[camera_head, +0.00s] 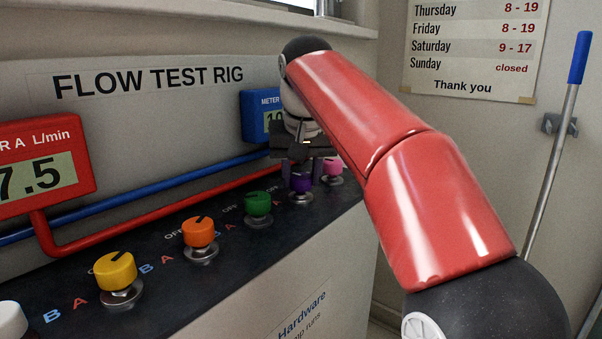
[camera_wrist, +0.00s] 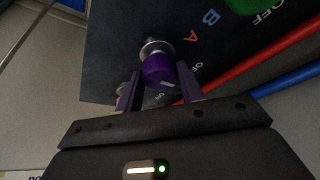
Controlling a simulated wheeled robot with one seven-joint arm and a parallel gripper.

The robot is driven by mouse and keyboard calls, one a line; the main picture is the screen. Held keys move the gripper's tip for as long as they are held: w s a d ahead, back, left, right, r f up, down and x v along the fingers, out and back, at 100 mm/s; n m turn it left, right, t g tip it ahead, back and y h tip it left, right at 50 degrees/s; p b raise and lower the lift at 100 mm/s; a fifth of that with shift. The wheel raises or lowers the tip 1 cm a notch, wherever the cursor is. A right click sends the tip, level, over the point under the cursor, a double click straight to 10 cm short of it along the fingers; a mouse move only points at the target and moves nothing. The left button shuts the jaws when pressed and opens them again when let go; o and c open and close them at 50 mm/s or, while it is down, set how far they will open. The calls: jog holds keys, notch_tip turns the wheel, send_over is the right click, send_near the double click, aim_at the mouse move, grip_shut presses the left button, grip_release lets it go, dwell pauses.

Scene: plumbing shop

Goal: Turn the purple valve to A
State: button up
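The purple valve (camera_head: 301,183) is a round knob on a silver stem, fourth of the coloured knobs along the dark bench top. In the wrist view the purple valve (camera_wrist: 158,70) sits between the two fingers of my gripper (camera_wrist: 160,78), with a slim gap on the left; contact on the right is unclear. A short pale line marks its face, but I cannot tell which letter it points to. The letter A (camera_wrist: 190,38) is printed beside it, between B (camera_wrist: 208,17) and OFF (camera_wrist: 198,66). In the head view my gripper (camera_head: 302,172) is over the valve and partly hides it.
Close neighbours are the green knob (camera_head: 258,204) and pink knob (camera_head: 332,167). Orange (camera_head: 198,232) and yellow (camera_head: 116,271) knobs stand nearer. Red (camera_head: 150,217) and blue (camera_head: 140,197) pipes run behind the row. A blue meter (camera_head: 262,115) is near my wrist.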

jog(key=shift+c, duration=1)
jog(key=shift+n, duration=0.3)
jog(key=shift+d+n+y+p, duration=0.15)
jog(key=shift+n+y+p, duration=0.2)
jog(key=shift+n, duration=0.55)
jog(key=n, duration=0.1)
jog(key=n+y, duration=0.1)
jog(key=n, duration=0.1)
jog(key=shift+w+n+g+y, duration=0.15)
jog(key=shift+n+g+y, duration=0.15)
jog(key=shift+g, duration=0.1)
jog(key=n+g, duration=0.1)
jog(key=n, duration=0.2)
jog(key=n+y, duration=0.1)
jog(key=n, duration=0.1)
jog(key=shift+w+d+n+g, duration=0.1)
jog(key=shift+n+g, duration=0.3)
jog(key=o, duration=1)
